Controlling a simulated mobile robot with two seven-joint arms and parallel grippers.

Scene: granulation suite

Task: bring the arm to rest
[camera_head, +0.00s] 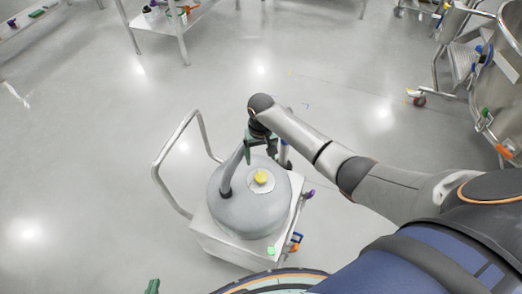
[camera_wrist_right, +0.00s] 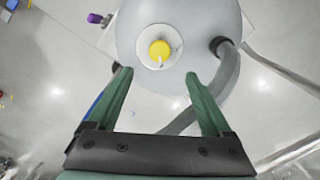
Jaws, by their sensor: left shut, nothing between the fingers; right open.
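My right gripper (camera_head: 260,150) reaches in from the right in the head view, above the rear of a grey domed vessel (camera_head: 238,218). In the right wrist view its green fingers (camera_wrist_right: 158,74) are wide apart with nothing between the tips. The vessel's yellow cap (camera_wrist_right: 159,49) on a pale disc shows just beyond the tips. My left gripper (camera_head: 152,286) shows only as a green tip at the bottom edge of the head view. It is shut and empty, and the rest of it is out of frame.
The vessel sits on a steel cart (camera_head: 213,235) with a tall looped handle (camera_head: 163,152) on its left. A grey hose (camera_head: 231,170) rises from the vessel close to my right gripper. Steel equipment (camera_head: 500,75) stands at right. The floor at left is clear.

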